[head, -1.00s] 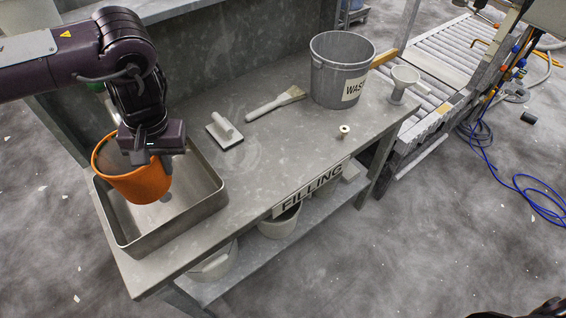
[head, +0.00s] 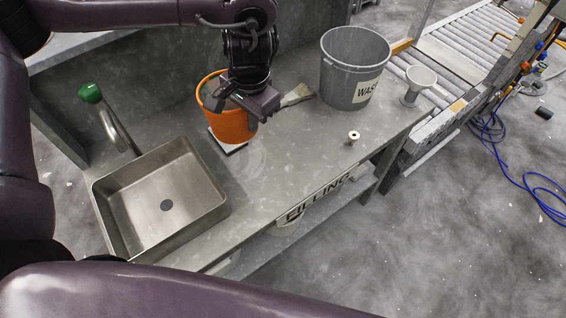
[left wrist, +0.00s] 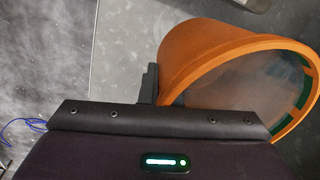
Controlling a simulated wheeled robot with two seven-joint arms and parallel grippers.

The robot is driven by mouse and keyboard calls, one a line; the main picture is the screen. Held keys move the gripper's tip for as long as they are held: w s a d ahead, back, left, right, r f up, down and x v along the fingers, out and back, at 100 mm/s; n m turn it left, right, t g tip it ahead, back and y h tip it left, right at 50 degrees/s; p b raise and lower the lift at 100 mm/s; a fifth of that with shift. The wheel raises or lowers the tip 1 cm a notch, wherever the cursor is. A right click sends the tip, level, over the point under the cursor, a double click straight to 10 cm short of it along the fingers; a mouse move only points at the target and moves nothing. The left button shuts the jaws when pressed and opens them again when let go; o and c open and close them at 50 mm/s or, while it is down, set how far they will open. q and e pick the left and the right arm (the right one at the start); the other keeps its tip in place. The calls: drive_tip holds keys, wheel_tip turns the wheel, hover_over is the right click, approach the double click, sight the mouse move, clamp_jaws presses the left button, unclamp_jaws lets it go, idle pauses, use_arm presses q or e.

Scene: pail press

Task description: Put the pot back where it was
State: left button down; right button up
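The orange pot (head: 231,124) is over the bench, right of the sink, in the head view. My left gripper (head: 224,97) is at its rim from above and shut on its wall; one dark finger (left wrist: 149,84) shows against the outside in the left wrist view. The other finger is hidden. The pot (left wrist: 205,58) also fills the right of that view, with a greyish interior. The head view does not clearly show whether the pot's base touches anything. My right gripper is not in view.
The empty steel sink (head: 185,170) has a green-topped tap (head: 90,93). A white-edged float (head: 236,149) is mostly hidden below the pot. A brush (head: 297,95), grey WASH pail (head: 345,75), funnel (head: 417,82) and small knob (head: 353,136) stand or lie to the right. The bench front is clear.

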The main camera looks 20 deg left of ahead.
use_arm(q)
drive_tip(key=f+m+b, duration=0.1)
drive_tip(key=f+m, duration=0.4)
drive_tip(key=d+f+m+h+b, duration=0.1)
drive_tip(key=f+m, duration=0.4)
drive_tip(key=f, duration=0.1)
drive_tip(key=d+f+m+b, duration=0.1)
drive_tip(key=f+m, duration=0.5)
drive_tip(key=shift+d+f+t+h+b, duration=0.15)
drive_tip(key=shift+f+t+h+b, duration=0.15)
drive_tip(key=shift+b, duration=0.1)
drive_tip(key=shift+w+f, duration=0.15)
drive_tip(key=shift+f, duration=0.25)
drive_tip(key=c, duration=1.9)
unclamp_jaws()
drive_tip(key=shift+f, duration=0.15)
drive_tip(key=shift+c, duration=0.2)
drive_tip(key=o, duration=0.3)
